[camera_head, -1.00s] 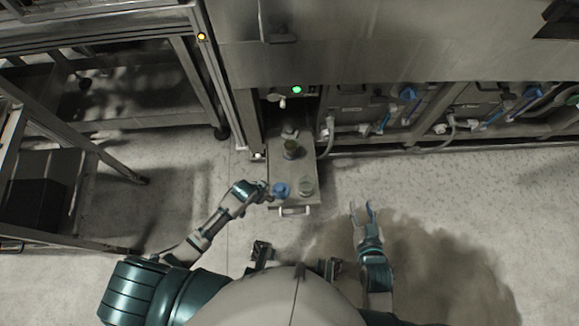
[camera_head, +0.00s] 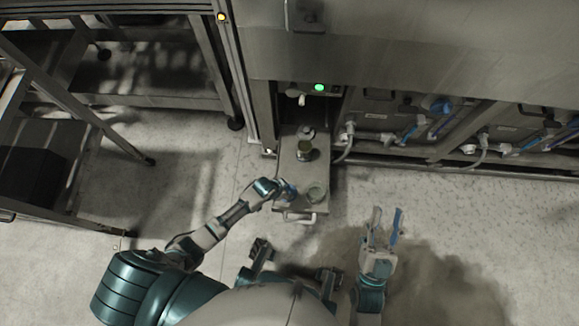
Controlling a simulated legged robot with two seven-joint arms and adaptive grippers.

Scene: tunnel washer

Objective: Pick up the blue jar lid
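The blue jar lid (camera_head: 290,191) shows as a small blue patch on the metal drawer-like shelf (camera_head: 297,176), near its front left corner. My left gripper (camera_head: 282,189) is right at the lid and covers part of it. The fingers are too small and hidden to tell whether they are open or shut, or touch the lid. An open-looking clear jar (camera_head: 316,193) stands just right of the lid. My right gripper (camera_head: 384,224) is open and empty above the floor, to the right of the shelf, with its fingers pointing forward.
A jar with dark yellowish contents (camera_head: 304,151) stands further back on the shelf, with a small pale item (camera_head: 306,132) behind it. A handle (camera_head: 299,217) sticks out at the shelf's front. A metal rack (camera_head: 72,115) stands at left.

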